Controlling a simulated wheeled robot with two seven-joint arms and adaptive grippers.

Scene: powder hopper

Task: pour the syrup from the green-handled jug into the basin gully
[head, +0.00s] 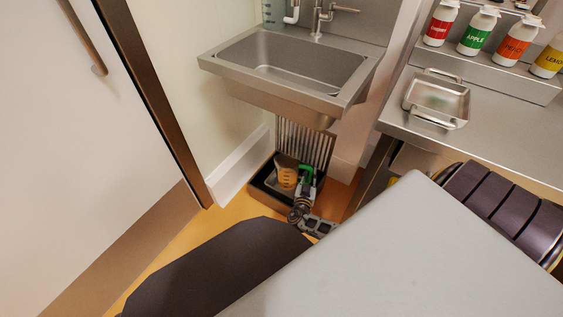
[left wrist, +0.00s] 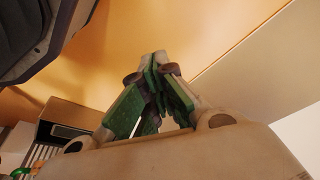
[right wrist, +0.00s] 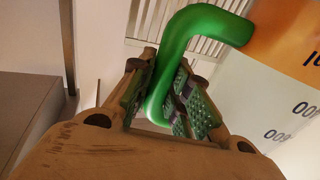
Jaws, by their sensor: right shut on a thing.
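The jug (head: 287,176), clear with orange in it, shows low in the head view, in front of or over the dark-rimmed gully (head: 268,197) below the basin. I cannot tell whether it touches the gully or how much it tilts. Its green handle (head: 306,171) is on the right. My right gripper (head: 302,196) is shut on this handle, which also fills the upper middle of the right wrist view (right wrist: 199,28). The jug's wall there (right wrist: 285,85) shows orange, white and dark numbers. My left gripper (left wrist: 157,62) is empty, its fingertips together; it is hidden in the head view.
The steel basin (head: 285,62) with a tap stands above the gully, and a slatted grille (head: 305,143) rises behind it. A steel counter (head: 485,140) at right holds a small steel pan (head: 437,100) and several labelled bottles (head: 474,31). A white door (head: 85,120) is at left.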

